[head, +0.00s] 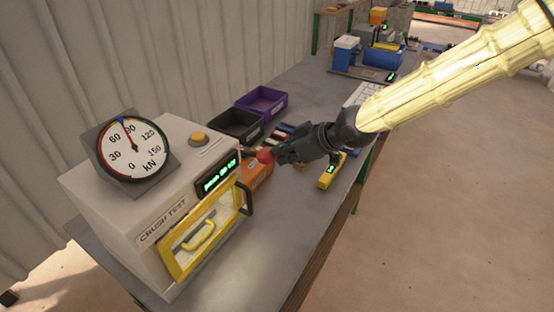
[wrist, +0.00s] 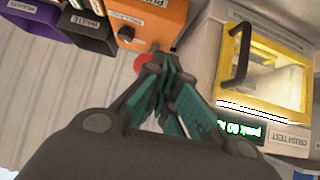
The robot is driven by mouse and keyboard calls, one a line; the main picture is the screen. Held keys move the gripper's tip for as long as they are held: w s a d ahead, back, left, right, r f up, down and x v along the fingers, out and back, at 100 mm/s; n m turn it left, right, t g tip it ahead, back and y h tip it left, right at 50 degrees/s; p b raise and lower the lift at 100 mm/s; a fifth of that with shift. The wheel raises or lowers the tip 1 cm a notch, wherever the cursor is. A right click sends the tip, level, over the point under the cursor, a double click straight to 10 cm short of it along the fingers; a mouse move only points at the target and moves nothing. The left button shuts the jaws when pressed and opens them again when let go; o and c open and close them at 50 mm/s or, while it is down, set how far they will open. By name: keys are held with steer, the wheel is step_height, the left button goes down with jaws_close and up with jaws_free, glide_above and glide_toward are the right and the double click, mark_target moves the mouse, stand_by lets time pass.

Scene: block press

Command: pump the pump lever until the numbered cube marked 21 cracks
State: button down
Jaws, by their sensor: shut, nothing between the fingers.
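The crush test press (head: 120,205) stands at the left in the head view, its yellow-framed door (head: 205,235) closed; the door also shows in the wrist view (wrist: 262,62). The pump lever's red knob (head: 265,156) is at the press's right side, and it shows behind my fingertips in the wrist view (wrist: 142,63). My gripper (head: 284,154) is shut and empty, its fingertips close to the knob; I cannot tell whether they touch it. The fingers also show in the wrist view (wrist: 160,64). No cube marked 21 can be made out; the chamber's inside is unclear.
The green display (head: 218,177) starts with "peak". An orange box (head: 257,178), a black bin (head: 236,125) and a purple bin (head: 262,102) stand beyond.

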steer(key=v, duration=0.7)
steer(key=shift+a+r+b, duration=0.15)
steer(key=shift+r+b, duration=0.05)
steer(key=shift+b, duration=0.25)
steer(key=shift+w+f, duration=0.1)
stand_by(0.7)
